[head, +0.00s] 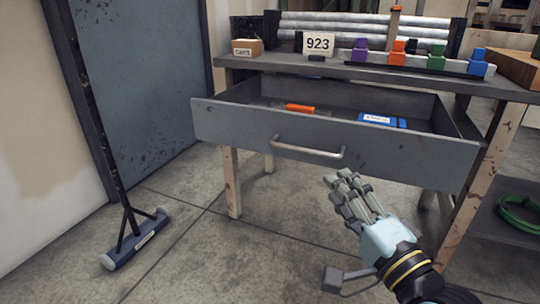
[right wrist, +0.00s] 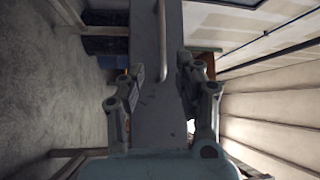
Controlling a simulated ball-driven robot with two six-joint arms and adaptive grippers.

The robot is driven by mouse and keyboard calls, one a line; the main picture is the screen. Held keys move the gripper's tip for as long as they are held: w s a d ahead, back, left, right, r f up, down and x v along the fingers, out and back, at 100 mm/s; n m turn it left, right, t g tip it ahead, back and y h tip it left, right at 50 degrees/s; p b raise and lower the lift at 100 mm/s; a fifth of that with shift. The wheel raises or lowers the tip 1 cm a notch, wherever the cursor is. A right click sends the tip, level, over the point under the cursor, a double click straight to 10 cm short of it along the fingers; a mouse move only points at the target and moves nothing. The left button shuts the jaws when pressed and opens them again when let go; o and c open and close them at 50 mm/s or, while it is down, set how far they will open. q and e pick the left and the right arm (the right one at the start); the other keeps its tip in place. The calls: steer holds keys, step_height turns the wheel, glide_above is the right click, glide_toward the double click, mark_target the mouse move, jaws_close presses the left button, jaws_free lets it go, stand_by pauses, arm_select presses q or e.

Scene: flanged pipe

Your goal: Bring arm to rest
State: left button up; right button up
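My right gripper (head: 343,183) is in front of the workbench, below and right of the drawer handle (head: 308,149). In the right wrist view its fingers (right wrist: 166,74) are apart with nothing between them. The grey drawer (head: 390,153) is pulled open; its front and handle (right wrist: 163,45) show beyond the fingers in the wrist view. The handle looks apart from the fingers in the head view. An orange-handled tool (head: 300,108) and a blue box (head: 381,120) lie in the drawer. My left gripper is not in view.
The bench top (head: 350,72) carries a small cardboard box (head: 246,47), a 923 sign (head: 318,44) and several coloured blocks. A wide broom-like tool (head: 136,240) stands at left. A green coil (head: 520,212) lies on the lower right shelf. The floor before the drawer is clear.

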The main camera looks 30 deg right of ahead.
steer(key=s+a+f+n+g+y, duration=0.1)
steer(key=s+f+n+g, duration=0.6)
steer(key=f, duration=0.3)
steer(key=s+a+f+n+g+y, duration=0.1)
steer(key=s+a+f+n+g, duration=0.1)
steer(key=s+f+n+g, duration=0.7)
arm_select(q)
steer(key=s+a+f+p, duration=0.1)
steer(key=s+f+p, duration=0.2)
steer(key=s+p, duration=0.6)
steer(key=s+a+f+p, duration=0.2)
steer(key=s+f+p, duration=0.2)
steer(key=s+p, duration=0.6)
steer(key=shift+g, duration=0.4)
arm_select(e)
steer(key=s+d+f+g, duration=0.1)
steer(key=s+f, duration=0.2)
steer(key=s, duration=0.5)
steer(key=s+d+f+n+g+h, duration=0.1)
steer(key=s+f, duration=0.3)
steer(key=s, duration=0.4)
steer(key=s+d+f+g, duration=0.1)
steer(key=s+d+f, duration=0.2)
steer(key=s, duration=0.5)
steer(key=shift+s+f+n+h, duration=0.3)
steer(key=shift+s+f, duration=0.05)
